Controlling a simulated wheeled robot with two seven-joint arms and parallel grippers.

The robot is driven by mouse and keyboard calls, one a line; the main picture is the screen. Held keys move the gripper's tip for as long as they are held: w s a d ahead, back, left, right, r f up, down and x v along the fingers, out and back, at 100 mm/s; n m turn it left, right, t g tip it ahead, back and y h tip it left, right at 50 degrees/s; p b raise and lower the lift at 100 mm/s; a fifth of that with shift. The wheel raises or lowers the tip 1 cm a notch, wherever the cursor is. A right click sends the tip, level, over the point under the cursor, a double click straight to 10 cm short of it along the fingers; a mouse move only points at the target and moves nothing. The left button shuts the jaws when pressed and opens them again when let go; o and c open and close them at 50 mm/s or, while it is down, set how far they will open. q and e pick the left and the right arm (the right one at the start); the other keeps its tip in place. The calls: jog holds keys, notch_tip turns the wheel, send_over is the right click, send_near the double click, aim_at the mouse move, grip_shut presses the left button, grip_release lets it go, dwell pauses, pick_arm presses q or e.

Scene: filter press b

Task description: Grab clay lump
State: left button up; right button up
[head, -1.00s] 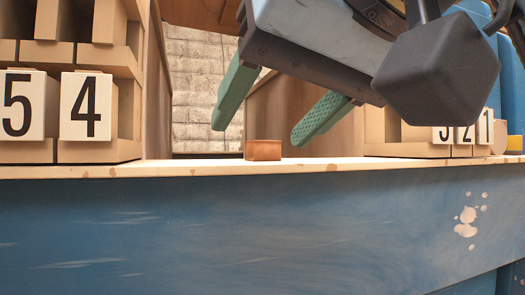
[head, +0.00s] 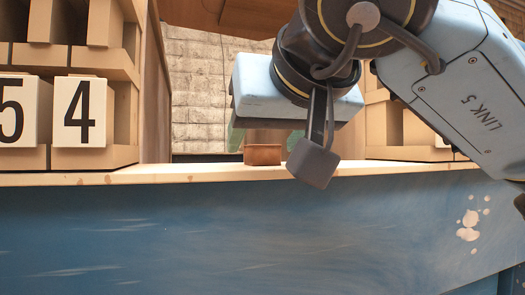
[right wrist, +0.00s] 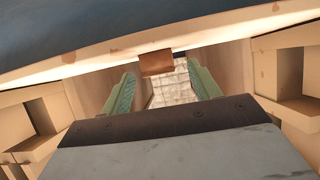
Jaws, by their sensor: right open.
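The clay lump (head: 263,155) is a small reddish-brown block on the wooden ledge in the head view. It also shows in the right wrist view (right wrist: 156,63), beyond my fingertips and between their lines. My right gripper (right wrist: 162,83) is open, with its two green fingers spread apart and nothing between them. In the head view the right gripper (head: 237,138) is just behind and above the clay lump, and its hand and wrist hide most of the fingers. I cannot tell whether the fingers touch the lump. My left gripper is in no view.
The light wooden ledge (head: 190,172) runs along the top of a blue front panel (head: 200,225). Wooden racks stand on both sides; the left one carries number plates 5 and 4 (head: 84,112). A pale brick wall (head: 197,90) shows through the gap between them.

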jog(key=x, duration=0.3)
jog(key=shift+r, duration=0.1)
jog(key=shift+s, duration=0.1)
jog(key=c, duration=1.1)
jog(key=shift+r, duration=0.1)
